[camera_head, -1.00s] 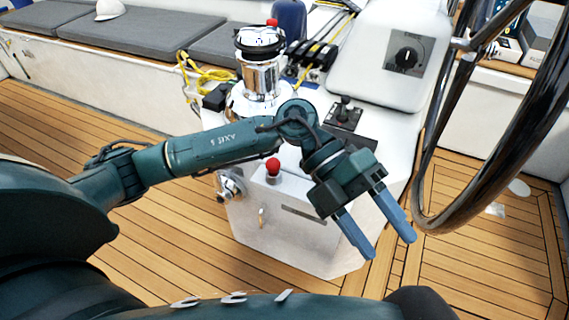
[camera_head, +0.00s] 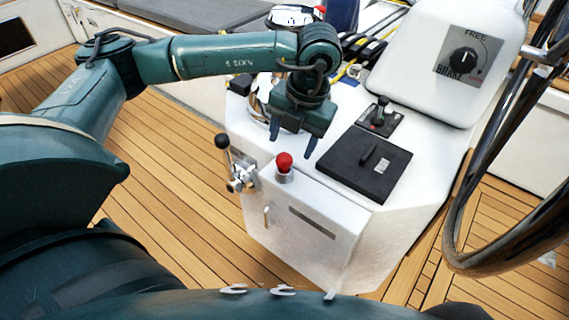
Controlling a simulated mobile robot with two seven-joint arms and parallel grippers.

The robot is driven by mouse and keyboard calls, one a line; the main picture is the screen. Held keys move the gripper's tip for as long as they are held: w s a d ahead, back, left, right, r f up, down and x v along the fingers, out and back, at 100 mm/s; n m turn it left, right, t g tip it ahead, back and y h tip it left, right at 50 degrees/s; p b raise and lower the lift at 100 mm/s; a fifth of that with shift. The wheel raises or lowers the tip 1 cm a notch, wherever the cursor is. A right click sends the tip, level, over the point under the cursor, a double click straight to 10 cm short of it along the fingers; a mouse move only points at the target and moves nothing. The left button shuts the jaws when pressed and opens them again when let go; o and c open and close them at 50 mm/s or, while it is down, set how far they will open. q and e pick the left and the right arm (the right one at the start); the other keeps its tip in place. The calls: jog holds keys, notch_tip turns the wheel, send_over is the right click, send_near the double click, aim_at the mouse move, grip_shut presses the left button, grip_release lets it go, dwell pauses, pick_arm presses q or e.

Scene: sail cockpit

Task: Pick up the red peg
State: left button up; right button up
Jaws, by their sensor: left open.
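The red peg (camera_head: 284,163) has a round red head on a pale base. It stands upright on the white box at the front of the cockpit console. My left gripper (camera_head: 292,140) hangs above and just behind the peg in the picture, with its blue fingers pointing down and spread apart. It looks empty and apart from the peg; the exact gap in depth is hard to tell. My right gripper is not in view.
A lever with a black knob (camera_head: 222,142) stands left of the peg. A black hatch (camera_head: 365,162) and a small joystick (camera_head: 380,114) lie to the right. A dial panel (camera_head: 467,59) and steering wheel (camera_head: 470,225) are farther right. Wooden deck lies in front.

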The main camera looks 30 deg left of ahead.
aim_at(285, 155)
pick_arm(q)
jog(key=shift+a+f, duration=0.3)
jog(key=shift+f, duration=0.7)
jog(key=shift+a+f, duration=0.25)
jog(key=shift+f, duration=0.8)
jog(key=shift+a+f, duration=0.3)
jog(key=shift+f, duration=0.7)
jog(key=shift+c, duration=0.2)
jog(key=c, duration=1)
